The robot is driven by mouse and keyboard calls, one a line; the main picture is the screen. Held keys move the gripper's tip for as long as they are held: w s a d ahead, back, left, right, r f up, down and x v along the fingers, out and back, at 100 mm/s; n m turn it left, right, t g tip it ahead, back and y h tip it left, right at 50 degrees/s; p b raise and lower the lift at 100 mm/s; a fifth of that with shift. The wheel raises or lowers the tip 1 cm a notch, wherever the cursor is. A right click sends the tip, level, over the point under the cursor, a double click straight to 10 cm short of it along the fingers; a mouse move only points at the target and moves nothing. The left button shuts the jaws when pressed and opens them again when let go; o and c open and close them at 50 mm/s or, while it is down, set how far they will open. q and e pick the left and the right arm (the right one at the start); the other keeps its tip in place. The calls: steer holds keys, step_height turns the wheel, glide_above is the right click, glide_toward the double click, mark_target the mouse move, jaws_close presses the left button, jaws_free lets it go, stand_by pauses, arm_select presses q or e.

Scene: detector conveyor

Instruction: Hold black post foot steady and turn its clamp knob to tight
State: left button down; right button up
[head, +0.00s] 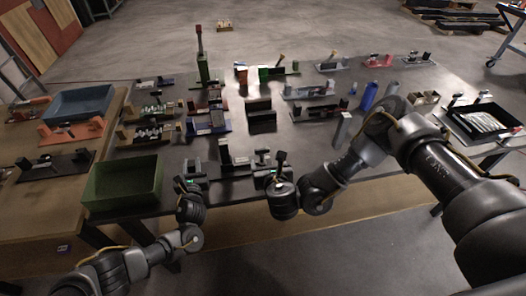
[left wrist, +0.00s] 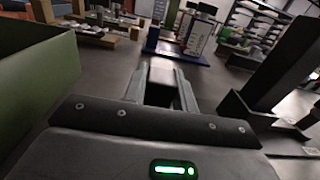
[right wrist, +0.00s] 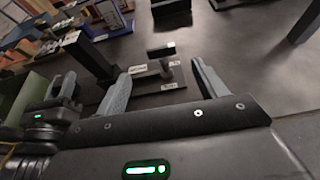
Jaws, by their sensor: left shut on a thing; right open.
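The black post foot (head: 226,152) stands upright near the front edge of the dark table, with a flat base. In the left wrist view its post (left wrist: 285,62) is at the right; in the right wrist view (right wrist: 90,56) it is at the left. My left gripper (head: 188,166) is shut on a small grey block (left wrist: 162,74) beside the post; I cannot tell whether the block joins the foot. The black clamp knob (right wrist: 162,52), with a T-shaped top, rises from a labelled plate. My right gripper (right wrist: 160,85) is open, its fingers on either side of the knob in that view, apparently not touching it.
A green bin (head: 123,183) stands left of my left gripper. A black block (head: 262,118) stands behind the post foot. Several fixtures crowd the table behind. A blue bottle (head: 369,97) and a black tray (head: 482,122) are at the right.

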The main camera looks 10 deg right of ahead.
mark_target(261, 150)
steer(key=x, duration=0.9)
steer(key=shift+w+d, duration=0.1)
steer(key=shift+w, duration=0.1)
steer(key=c, duration=1)
steer(key=shift+m+h, duration=0.3)
steer(key=shift+h, duration=0.1)
steer(key=m+h, duration=0.4)
steer(key=shift+a+g+h, duration=0.3)
steer(key=shift+a+g, duration=0.1)
steer(key=shift+w+a+m+g+h, duration=0.1)
steer(key=shift+m+g+h, duration=0.5)
steer(key=shift+m+h, duration=0.5)
steer(key=shift+w+a+m+g+h, duration=0.1)
steer(key=shift+m+g+h, duration=0.5)
steer(key=shift+m+h, duration=0.5)
steer(key=shift+d, duration=0.1)
